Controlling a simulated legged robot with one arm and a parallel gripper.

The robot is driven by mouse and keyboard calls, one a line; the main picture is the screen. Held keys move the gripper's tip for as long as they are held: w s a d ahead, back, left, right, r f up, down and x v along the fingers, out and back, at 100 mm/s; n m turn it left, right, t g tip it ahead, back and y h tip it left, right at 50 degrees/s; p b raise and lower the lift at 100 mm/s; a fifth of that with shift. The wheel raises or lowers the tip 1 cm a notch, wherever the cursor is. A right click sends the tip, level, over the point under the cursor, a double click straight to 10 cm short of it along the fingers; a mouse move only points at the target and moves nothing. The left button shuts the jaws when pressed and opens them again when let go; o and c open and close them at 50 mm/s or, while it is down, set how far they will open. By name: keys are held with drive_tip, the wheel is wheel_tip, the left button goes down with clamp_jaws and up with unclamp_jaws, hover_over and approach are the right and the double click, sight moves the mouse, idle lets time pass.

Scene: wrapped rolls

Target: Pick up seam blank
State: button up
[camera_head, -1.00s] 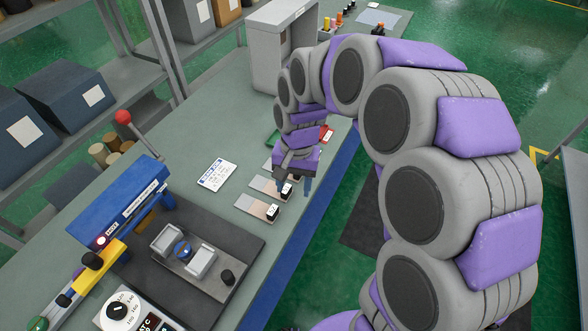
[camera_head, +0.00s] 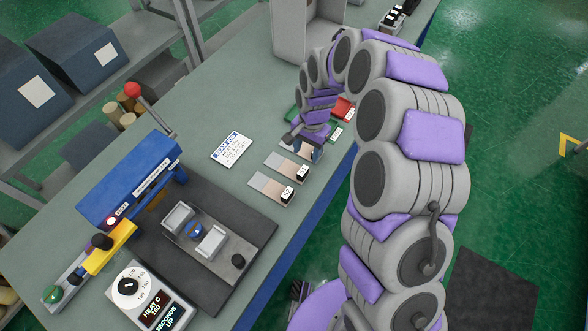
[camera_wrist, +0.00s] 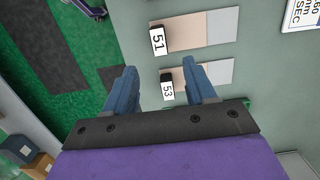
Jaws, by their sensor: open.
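The seam blanks appear to be flat pale strips, each with a black end block and white number label. Two lie side by side on the bench in the head view, a nearer strip (camera_head: 266,185) and a farther strip (camera_head: 281,162). My gripper (camera_head: 308,153) hangs low over the farther end of this row and hides what lies beneath. In the wrist view, my gripper (camera_wrist: 160,68) is open and empty. A strip (camera_wrist: 215,75) with the block marked 53 (camera_wrist: 167,87) lies between and beyond its fingers; the strip marked 51 (camera_wrist: 205,28) lies above it in the picture.
A blue sealing press (camera_head: 130,185) stands on a dark mat (camera_head: 255,225), with a dial box (camera_head: 145,297) in front. A white card (camera_head: 231,149) lies left of the strips. Red (camera_head: 343,108) and green trays sit beyond my gripper. A grey housing (camera_head: 290,30) stands farther back.

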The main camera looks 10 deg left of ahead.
sight(303, 170)
drive_tip(key=f, duration=0.4)
drive_tip(key=shift+s+a+f, duration=0.2)
drive_tip(key=shift+s+a, duration=0.1)
drive_tip(key=shift+s+f+b, duration=0.2)
drive_tip(key=shift+f+b, duration=0.05)
drive_tip(key=shift+f, duration=0.6)
drive_tip(key=shift+s+f+b, duration=0.15)
drive_tip(key=shift+f+b, duration=0.1)
drive_tip(key=shift+f, duration=0.65)
drive_tip(key=shift+s+f+b, duration=0.2)
drive_tip(key=shift+f+b, duration=0.05)
drive_tip(key=shift+f, duration=0.6)
drive_tip(key=shift+r, duration=0.1)
clamp_jaws()
